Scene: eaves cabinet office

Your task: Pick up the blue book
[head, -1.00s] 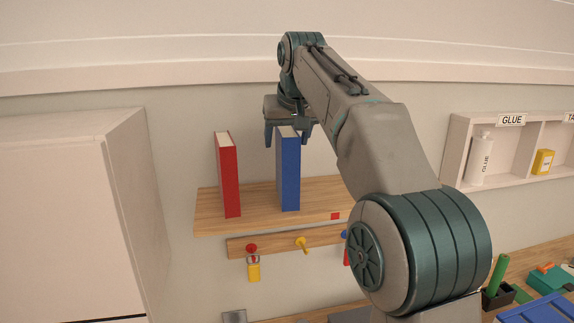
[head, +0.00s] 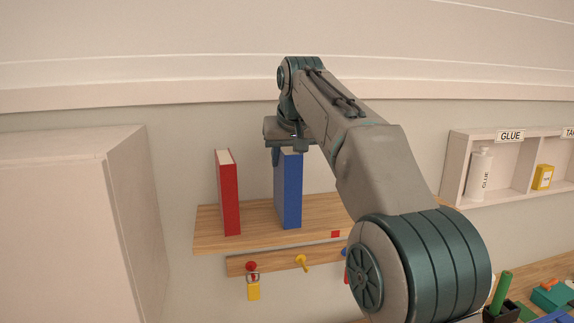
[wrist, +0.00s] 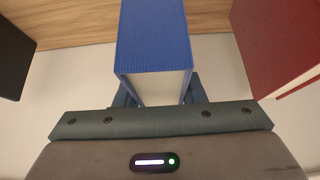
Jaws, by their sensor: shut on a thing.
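The blue book (head: 290,195) stands upright on the wooden wall shelf, to the right of a red book. My gripper (head: 287,150) is at its top from above, with a finger visible at the left side. In the wrist view the blue book (wrist: 154,35) lies between the two fingers of my gripper (wrist: 158,90), its pale page edge facing the palm. My gripper is shut on it. The book's foot still appears to be on the shelf. My wrist hides part of its top in the head view.
The red book (head: 228,193) stands upright on the shelf (head: 255,236), with a gap between the books. A peg rail (head: 280,263) with a yellow padlock (head: 253,290) is below. A white cabinet (head: 60,220) is at left, a cubby unit (head: 460,160) at right.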

